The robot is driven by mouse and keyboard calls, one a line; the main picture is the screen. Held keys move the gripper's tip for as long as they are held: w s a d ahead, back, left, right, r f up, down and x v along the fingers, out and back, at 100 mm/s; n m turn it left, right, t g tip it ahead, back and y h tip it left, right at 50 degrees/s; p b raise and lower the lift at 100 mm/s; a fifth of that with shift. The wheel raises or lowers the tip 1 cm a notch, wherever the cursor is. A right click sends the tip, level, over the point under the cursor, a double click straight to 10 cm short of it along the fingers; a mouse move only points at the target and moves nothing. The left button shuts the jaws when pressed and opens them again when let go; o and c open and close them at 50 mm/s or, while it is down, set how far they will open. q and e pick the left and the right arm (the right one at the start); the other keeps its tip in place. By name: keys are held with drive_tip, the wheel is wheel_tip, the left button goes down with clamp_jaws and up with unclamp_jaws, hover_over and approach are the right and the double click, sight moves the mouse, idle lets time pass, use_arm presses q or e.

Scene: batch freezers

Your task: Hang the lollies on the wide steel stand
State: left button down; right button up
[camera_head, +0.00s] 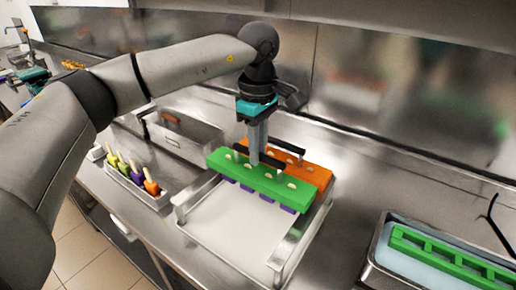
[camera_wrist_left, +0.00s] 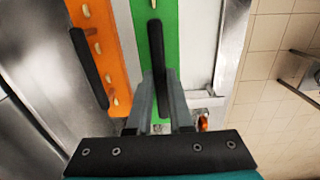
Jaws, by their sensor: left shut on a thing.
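My left gripper (camera_head: 256,158) is shut on the black handle of a green lolly holder (camera_head: 250,178). The handle also shows between the fingers in the left wrist view (camera_wrist_left: 158,60). Lolly sticks poke out of the green bar's top, and purple lollies (camera_head: 247,188) hang below it. The green bar lies across the wide steel stand (camera_head: 296,246); I cannot tell if it rests on the rails or is just above them. An orange holder (camera_head: 312,172) with a black handle and sticks lies across the stand behind it. My right gripper is not in view.
A steel tray of several coloured lollies (camera_head: 137,180) stands left of the stand. A steel box (camera_head: 183,138) is behind it. At right, a steel basin (camera_head: 375,268) holds a green frame (camera_head: 440,255) in pale blue. The stand's front part is clear.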

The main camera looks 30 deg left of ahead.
use_arm(q)
drive_tip(key=shift+f+b, duration=0.9)
drive_tip(key=shift+f, duration=0.4)
idle(0.7)
drive_tip(key=c, duration=0.7)
unclamp_jaws()
drive_tip(key=shift+f, duration=0.1)
drive_tip(key=shift+c, duration=0.2)
wheel_tip(320, 180, up, 16)
drive_tip(key=p, duration=0.1)
drive_tip(key=shift+f+p, duration=0.25)
drive_tip(key=shift+p, duration=0.1)
